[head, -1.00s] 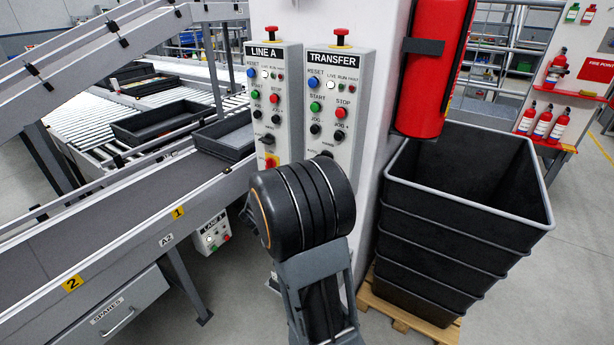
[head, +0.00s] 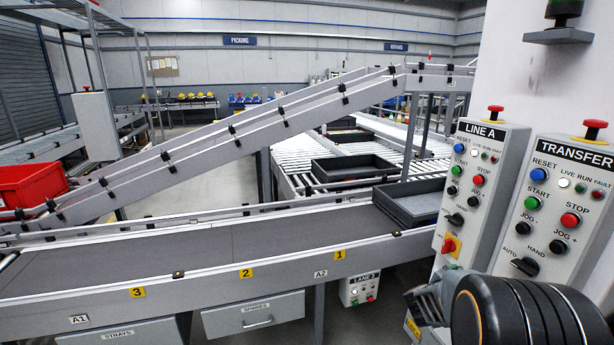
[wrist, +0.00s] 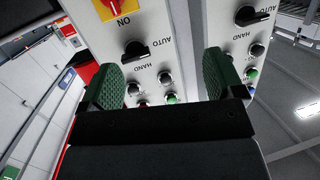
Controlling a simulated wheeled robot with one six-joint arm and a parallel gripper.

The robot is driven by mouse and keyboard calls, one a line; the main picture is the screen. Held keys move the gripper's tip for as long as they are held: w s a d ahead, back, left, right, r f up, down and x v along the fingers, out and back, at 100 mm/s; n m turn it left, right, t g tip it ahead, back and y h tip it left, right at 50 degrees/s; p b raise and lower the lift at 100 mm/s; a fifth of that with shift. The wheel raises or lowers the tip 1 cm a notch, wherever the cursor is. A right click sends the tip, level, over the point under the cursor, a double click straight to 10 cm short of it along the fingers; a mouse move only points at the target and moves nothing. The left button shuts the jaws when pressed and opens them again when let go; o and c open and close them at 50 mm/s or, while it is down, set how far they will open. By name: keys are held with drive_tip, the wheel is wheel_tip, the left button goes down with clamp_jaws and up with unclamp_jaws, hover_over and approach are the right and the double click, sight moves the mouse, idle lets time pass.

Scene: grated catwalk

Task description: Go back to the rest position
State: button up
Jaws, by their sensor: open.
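My gripper (wrist: 162,84) is open in the wrist view, with its two green-padded fingers apart and nothing held between them. Beyond the fingers, the LINE A panel (wrist: 150,28) and the TRANSFER panel (wrist: 254,45) appear upside down. In the head view, the LINE A panel (head: 482,185) and the TRANSFER panel (head: 562,205) are on the white column at the right. My dark arm covers the lower right corner there, in front of the panels' lower area. I cannot make out the fingertips in the head view.
A conveyor (head: 200,240) with a dark tray (head: 408,203) runs along the left. An inclined conveyor (head: 230,135) rises behind it. A red bin (head: 30,184) is at the far left. A small LANE S box (head: 359,288) sits below the conveyor, near my arm.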

drive_tip(key=w+a+f+n+t+y, duration=0.3)
drive_tip(key=a+f+y, duration=0.1)
drive_tip(key=a+y, duration=0.2)
drive_tip(key=s+a+f+n+g+y, duration=0.1)
drive_tip(key=s+a+n+y, duration=0.1)
drive_tip(key=a+n+y, duration=0.3)
drive_tip(key=s+a+f+g+y, duration=0.1)
drive_tip(key=s+a+y, duration=0.2)
drive_tip(key=a, duration=0.5)
drive_tip(key=s+a+r+n+g, duration=0.2)
drive_tip(key=s+a+r, duration=0.1)
drive_tip(key=s, duration=0.4)
drive_tip(key=s+a+r+n+g, duration=0.2)
drive_tip(key=s+a+r+n, duration=0.1)
drive_tip(key=s, duration=0.5)
drive_tip(key=shift+a+n, duration=0.3)
drive_tip(key=shift+a, duration=0.1)
